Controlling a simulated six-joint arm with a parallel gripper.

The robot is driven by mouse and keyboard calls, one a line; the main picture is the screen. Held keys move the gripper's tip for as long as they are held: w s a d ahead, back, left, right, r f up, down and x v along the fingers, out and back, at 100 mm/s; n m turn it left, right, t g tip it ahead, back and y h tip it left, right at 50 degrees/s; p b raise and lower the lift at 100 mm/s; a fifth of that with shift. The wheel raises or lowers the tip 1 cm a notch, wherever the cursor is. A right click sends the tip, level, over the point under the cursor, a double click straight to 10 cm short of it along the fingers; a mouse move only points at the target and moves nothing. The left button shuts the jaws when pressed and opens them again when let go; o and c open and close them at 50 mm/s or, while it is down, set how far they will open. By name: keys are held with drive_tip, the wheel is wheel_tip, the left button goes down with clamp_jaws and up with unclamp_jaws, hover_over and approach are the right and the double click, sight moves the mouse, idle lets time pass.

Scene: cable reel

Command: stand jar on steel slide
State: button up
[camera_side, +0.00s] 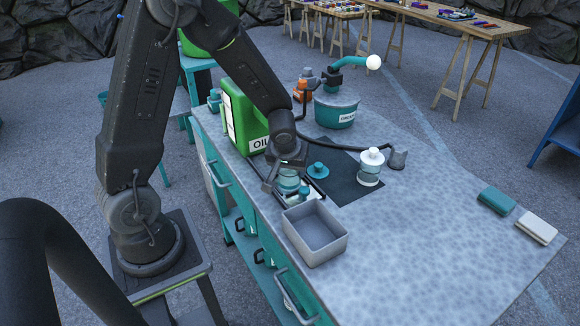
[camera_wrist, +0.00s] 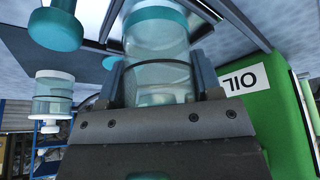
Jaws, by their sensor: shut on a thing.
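My gripper (camera_side: 288,162) is shut on a clear jar (camera_side: 289,181) with a teal end. In the wrist view the jar (camera_wrist: 155,65) stands between the two fingers, its teal end toward the worktop, which is at the top of that picture. In the side view the jar is at a dark-edged, pale metal strip behind the grey bin, which looks like the steel slide (camera_side: 312,190). A metal edge shows close to the jar in the wrist view (camera_wrist: 232,18). I cannot tell whether the jar touches the slide.
A grey open bin (camera_side: 318,252) stands just in front. A green oil can (camera_side: 238,115) is close behind. The worktop's right side is mostly clear.

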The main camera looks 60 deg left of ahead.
drive_tip(key=shift+f, duration=0.1)
drive_tip(key=o, duration=1)
drive_tip(key=v, duration=1.2)
drive_tip(key=s+d+r+m+t+h, duration=0.2)
drive_tip(key=s+d+r+m+h, duration=0.1)
drive_tip(key=s+d+r+m, duration=0.6)
drive_tip(key=s+r, duration=0.1)
drive_tip(key=s, duration=0.3)
drive_tip(key=shift+d+r, duration=0.2)
drive_tip(key=shift+d, duration=0.1)
